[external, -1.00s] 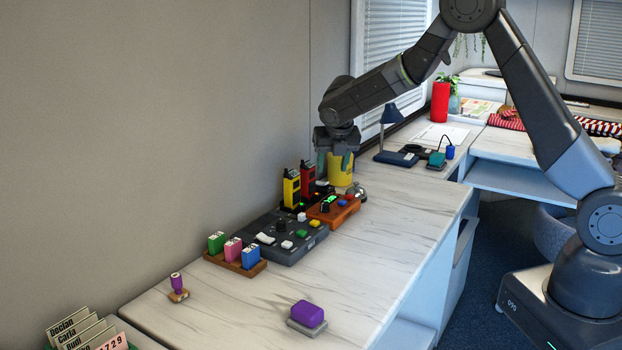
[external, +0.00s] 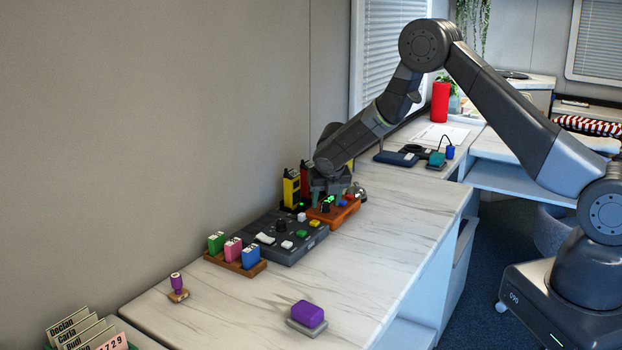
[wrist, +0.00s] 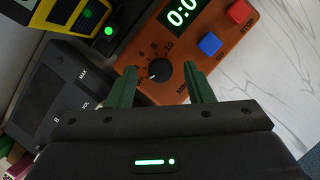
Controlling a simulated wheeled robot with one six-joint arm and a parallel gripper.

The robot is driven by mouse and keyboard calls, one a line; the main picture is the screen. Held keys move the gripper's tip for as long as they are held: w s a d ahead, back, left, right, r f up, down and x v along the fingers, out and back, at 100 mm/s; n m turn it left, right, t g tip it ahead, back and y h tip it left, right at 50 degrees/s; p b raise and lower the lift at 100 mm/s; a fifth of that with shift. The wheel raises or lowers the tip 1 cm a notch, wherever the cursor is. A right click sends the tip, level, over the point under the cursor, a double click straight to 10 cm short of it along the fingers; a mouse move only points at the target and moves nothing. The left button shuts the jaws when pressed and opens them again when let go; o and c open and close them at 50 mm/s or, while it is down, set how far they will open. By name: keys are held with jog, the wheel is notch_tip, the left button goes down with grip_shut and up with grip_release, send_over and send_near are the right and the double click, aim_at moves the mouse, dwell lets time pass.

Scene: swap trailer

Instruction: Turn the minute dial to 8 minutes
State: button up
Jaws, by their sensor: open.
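The minute dial (wrist: 159,70) is a black knob on the orange timer box (wrist: 212,63), with numbers around it, 10 among them. The timer's display (wrist: 182,13) shows green digits, partly cut off. The timer box (external: 338,212) also shows in the external view, with the dial (external: 325,207) on its left part. My gripper (wrist: 160,83) is open, its two green fingers apart, one to each side of the dial's near side. In the external view my gripper (external: 326,202) is just above the dial. I cannot tell whether the fingers touch it.
Blue (wrist: 210,44) and red (wrist: 240,12) buttons sit on the timer. A dark control panel (external: 262,238) adjoins it on the left, with yellow (external: 291,186) and red radios behind. A purple-topped block (external: 307,313) stands at the front. The counter to the right is clear.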

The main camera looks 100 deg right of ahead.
jog(key=shift+d+f, duration=0.15)
jog(key=shift+f, duration=0.2)
jog(key=c, duration=1)
